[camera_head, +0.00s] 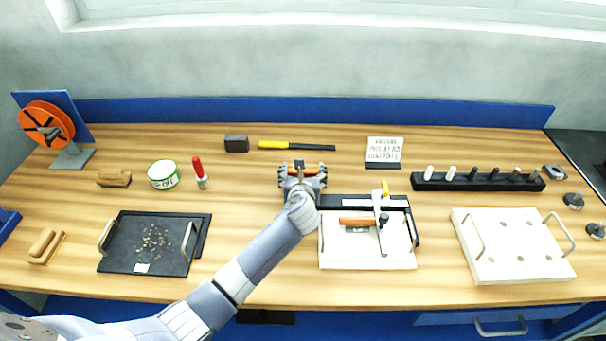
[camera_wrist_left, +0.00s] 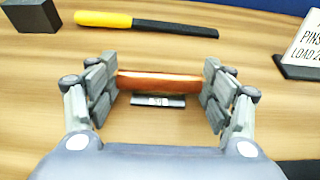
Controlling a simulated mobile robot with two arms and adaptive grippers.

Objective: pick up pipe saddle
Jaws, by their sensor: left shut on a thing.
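The pipe saddle, an orange-brown bar-like piece (camera_wrist_left: 160,82), spans the space between the fingers of my left gripper (camera_wrist_left: 160,90) in the left wrist view. The fingers are shut on its two ends. A small dark grey piece with a pale label (camera_wrist_left: 158,101) shows just below it; I cannot tell whether it is attached. In the head view my left gripper (camera_head: 303,176) is at the middle of the table and mostly covers the saddle. I cannot tell if the saddle touches the table. My right gripper is not in view.
A white board (camera_head: 340,258) with a clamp and a similar orange piece (camera_head: 356,221) lies right of my gripper. A black tray (camera_head: 120,262) lies left; a white holed board (camera_head: 510,270) lies right.

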